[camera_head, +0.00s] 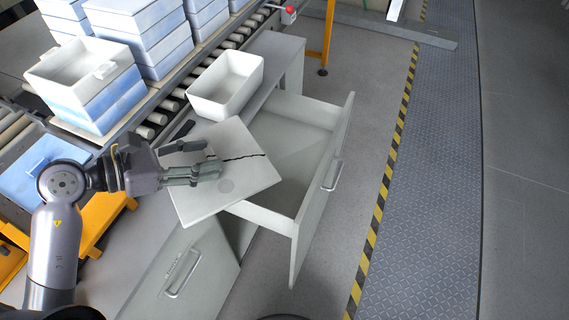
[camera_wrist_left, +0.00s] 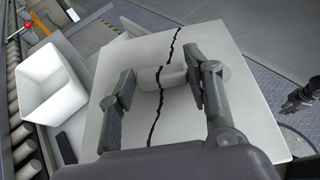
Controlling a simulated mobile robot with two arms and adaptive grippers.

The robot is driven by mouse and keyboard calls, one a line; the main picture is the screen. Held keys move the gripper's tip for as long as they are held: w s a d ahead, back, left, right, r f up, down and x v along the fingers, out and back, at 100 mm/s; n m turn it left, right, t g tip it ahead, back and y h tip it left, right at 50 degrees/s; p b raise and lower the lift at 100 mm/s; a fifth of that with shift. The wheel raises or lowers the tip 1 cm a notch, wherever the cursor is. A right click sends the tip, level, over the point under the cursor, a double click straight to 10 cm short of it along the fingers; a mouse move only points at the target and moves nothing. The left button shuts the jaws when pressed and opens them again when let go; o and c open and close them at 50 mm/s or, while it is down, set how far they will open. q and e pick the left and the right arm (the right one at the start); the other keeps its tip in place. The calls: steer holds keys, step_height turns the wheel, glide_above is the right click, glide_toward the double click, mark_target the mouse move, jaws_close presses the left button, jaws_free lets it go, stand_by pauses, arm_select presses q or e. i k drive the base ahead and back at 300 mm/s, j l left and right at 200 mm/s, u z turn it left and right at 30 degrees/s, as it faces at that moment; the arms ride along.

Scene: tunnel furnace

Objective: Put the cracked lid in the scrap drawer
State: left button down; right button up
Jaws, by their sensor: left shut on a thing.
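The cracked lid (camera_head: 245,175) is a pale square plate with a jagged dark crack. My left gripper (camera_head: 212,160) is shut on the lid's raised handle; the left wrist view shows a finger on each side of the handle, with the crack running across the lid (camera_wrist_left: 150,50). The lid is tilted and overlaps the left part of the open scrap drawer (camera_head: 322,205) in the head view. The visible inside of the drawer looks empty; the lid hides its near left part. My right gripper (camera_wrist_left: 300,97) shows dark at the right edge of the left wrist view, its jaws unclear.
An open white bin (camera_head: 226,85) stands on the bench behind the lid, and shows in the left wrist view (camera_wrist_left: 50,85). A roller conveyor (camera_head: 165,105) carries stacked blue-white boxes (camera_head: 95,90). A closed front with a handle (camera_head: 182,275) is below. Floor right of the drawer is clear.

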mark_target(287, 159)
steer(key=i+l, duration=0.15)
steer(key=l, duration=0.15)
steer(key=i+l+u, duration=0.15)
steer(key=l, duration=0.5)
steer(key=i+l+u, duration=0.15)
steer(key=l, duration=0.2)
steer(key=i+l+u, duration=0.1)
steer(key=i, duration=0.3)
